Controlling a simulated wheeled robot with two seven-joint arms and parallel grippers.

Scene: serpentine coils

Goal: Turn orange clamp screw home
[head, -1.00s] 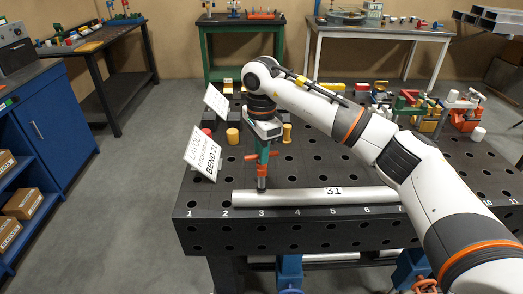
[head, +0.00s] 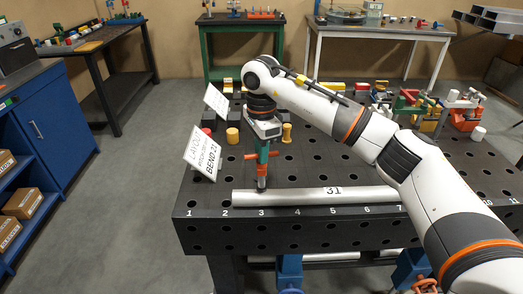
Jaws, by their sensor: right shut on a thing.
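The orange clamp screw (head: 262,156) shows as a short orange cross bar on an upright teal and orange clamp at the front left of the dark table. The clamp's lower end reaches down to a long silver pipe (head: 300,196), labelled 31, lying along the table's front edge. My right gripper (head: 264,139) points down from above and is shut at the top of the clamp screw. Its fingers are small here, so the exact grip and any gap between clamp and pipe cannot be told. My left gripper is not in view.
The dark perforated table (head: 320,164) has numbered holes along its front. A tilted white sign (head: 204,157) stands left of the clamp. Yellow and dark pieces (head: 233,135) stand behind it, and several coloured clamps (head: 415,108) at the right rear.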

